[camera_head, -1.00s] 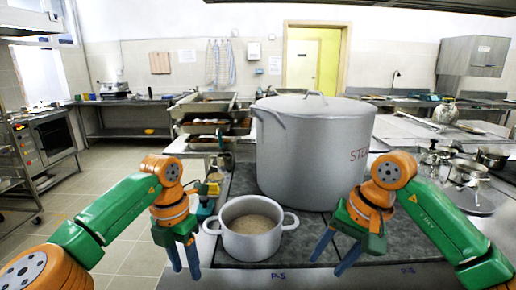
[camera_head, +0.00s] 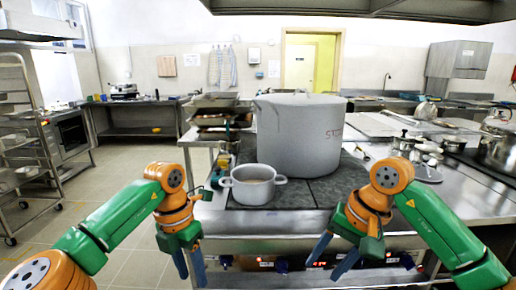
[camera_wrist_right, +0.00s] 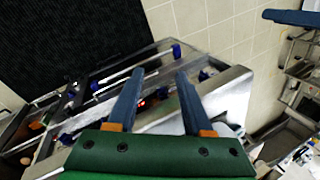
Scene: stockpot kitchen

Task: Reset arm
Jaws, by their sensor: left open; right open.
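My left gripper (camera_head: 190,264) is open and empty, in front of the stove's left end and pointing down. My right gripper (camera_head: 333,258) is open and empty in front of the stove front. Its two blue fingers (camera_wrist_right: 157,98) stand apart in the right wrist view with nothing between them. A small grey two-handled pot (camera_head: 253,190) stands on the dark cooktop (camera_head: 318,192), apart from both grippers. A large lidded grey stockpot (camera_head: 296,140) stands behind it.
The stove front (camera_head: 300,245) with knobs lies beyond both grippers. Metal trays (camera_head: 213,108) are stacked at the back left. Pots (camera_head: 497,150) stand on the right counter. A rack (camera_head: 25,150) stands at the far left. The tiled floor (camera_head: 110,215) at left is clear.

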